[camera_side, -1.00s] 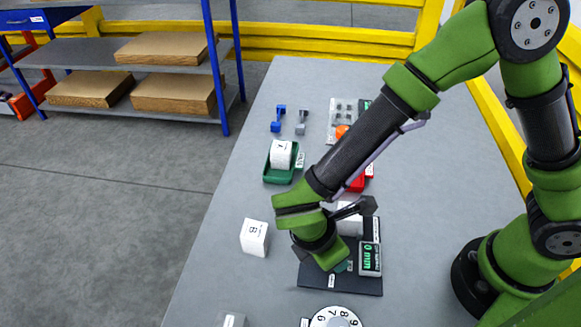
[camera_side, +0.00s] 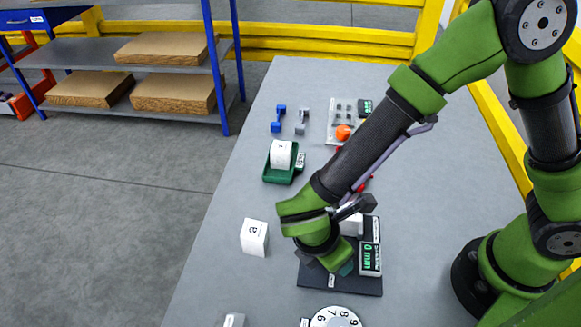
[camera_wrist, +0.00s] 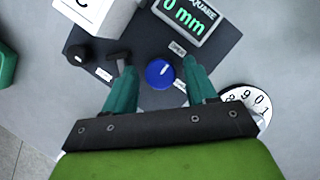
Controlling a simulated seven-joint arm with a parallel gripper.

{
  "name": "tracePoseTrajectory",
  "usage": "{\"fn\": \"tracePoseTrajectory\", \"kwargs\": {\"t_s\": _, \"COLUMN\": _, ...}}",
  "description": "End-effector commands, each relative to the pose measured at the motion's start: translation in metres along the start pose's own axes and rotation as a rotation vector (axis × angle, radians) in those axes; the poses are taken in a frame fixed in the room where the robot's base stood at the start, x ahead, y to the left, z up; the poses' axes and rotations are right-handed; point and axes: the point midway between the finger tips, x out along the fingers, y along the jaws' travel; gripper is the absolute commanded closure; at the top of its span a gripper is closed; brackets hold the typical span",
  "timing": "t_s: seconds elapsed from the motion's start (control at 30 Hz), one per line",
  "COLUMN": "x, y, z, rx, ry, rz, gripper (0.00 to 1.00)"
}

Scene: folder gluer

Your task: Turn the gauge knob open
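A dark plate (camera_side: 315,280) on the grey table carries a gauge with a green "0 mm" display (camera_side: 370,258). In the wrist view the display (camera_wrist: 184,16) sits at the top, marked "SQUARE". A round blue knob (camera_wrist: 160,74) with a white mark stands on the plate below it. My gripper (camera_wrist: 160,66) is open, with one teal finger on each side of the blue knob. I cannot tell whether the fingers touch it. A black knob (camera_wrist: 78,54) and a small dark lever (camera_wrist: 118,59) are to the left. In the side view my gripper hides the knob.
A white numbered dial (camera_wrist: 247,105) lies right of the plate in the wrist view. A white block marked "C" (camera_wrist: 105,14) stands on the plate's far left. In the side view a white block (camera_side: 254,238) and a green tray (camera_side: 280,178) stand to the left.

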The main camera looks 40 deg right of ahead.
Motion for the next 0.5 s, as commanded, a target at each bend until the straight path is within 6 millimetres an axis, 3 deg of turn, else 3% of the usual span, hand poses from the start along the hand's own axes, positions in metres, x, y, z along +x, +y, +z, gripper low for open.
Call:
{"fn": "tracePoseTrajectory", "kwargs": {"t_s": 0.33, "x": -0.003, "y": 0.000, "z": 0.000, "rx": 0.003, "ry": 0.001, "rz": 0.000, "gripper": 0.40}}
{"fn": "tracePoseTrajectory", "kwargs": {"t_s": 0.5, "x": -0.023, "y": 0.001, "z": -0.001, "rx": 0.004, "ry": 0.004, "rz": 0.003, "gripper": 0.40}}
